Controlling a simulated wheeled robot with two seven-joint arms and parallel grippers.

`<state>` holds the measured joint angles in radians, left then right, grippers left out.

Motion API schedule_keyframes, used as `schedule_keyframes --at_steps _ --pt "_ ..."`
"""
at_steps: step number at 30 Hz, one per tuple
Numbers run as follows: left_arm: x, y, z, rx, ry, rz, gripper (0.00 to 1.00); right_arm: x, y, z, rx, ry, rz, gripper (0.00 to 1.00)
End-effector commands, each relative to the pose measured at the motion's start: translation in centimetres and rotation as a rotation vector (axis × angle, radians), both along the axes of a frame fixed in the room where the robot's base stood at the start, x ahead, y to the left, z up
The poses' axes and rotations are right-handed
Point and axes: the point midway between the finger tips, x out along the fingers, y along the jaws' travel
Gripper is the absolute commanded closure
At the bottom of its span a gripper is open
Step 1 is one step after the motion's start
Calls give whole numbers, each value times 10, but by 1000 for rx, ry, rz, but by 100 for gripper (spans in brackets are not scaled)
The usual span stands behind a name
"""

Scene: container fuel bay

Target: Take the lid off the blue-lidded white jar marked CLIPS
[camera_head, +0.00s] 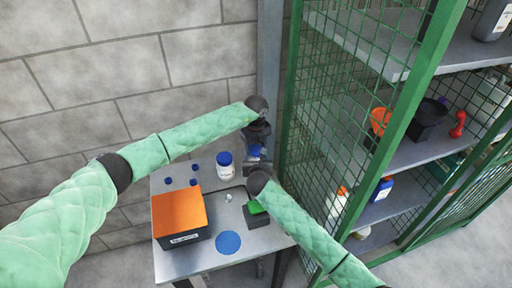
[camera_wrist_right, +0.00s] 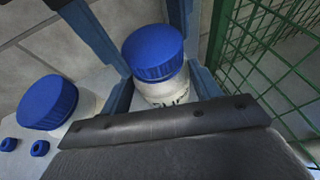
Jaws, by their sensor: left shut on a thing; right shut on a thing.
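A white jar (camera_wrist_right: 165,92) with a blue lid (camera_wrist_right: 152,50) stands upright between my grippers in the right wrist view. Part of its dark lettering shows, but I cannot read the whole word. In the head view the lid (camera_head: 257,151) shows as a small blue patch between the arm ends. My left gripper (camera_head: 257,138) comes from above and is shut on the lid, its fingers on either side. My right gripper (camera_head: 257,167) is shut on the jar's body below the lid. The lid sits on the jar. My grippers hide most of the jar in the head view.
A second blue-lidded white jar (camera_head: 225,170) stands to the left. Several small blue caps (camera_head: 168,181), an orange-topped box (camera_head: 178,212), a blue disc (camera_head: 228,242) and a green-topped black block (camera_head: 258,216) share the table (camera_head: 185,264). A green mesh cage (camera_head: 335,95) stands close on the right.

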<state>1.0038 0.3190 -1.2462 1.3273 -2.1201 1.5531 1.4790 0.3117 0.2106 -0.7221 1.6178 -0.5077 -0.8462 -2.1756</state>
Motion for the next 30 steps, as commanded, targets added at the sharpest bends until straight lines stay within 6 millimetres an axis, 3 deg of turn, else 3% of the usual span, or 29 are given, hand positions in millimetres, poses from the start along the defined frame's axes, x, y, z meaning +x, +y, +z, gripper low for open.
schedule_keyframes --at_steps 30 --pt "0 0 21 0 0 -1 74 -1 -1 -3 -1 3 -1 100"
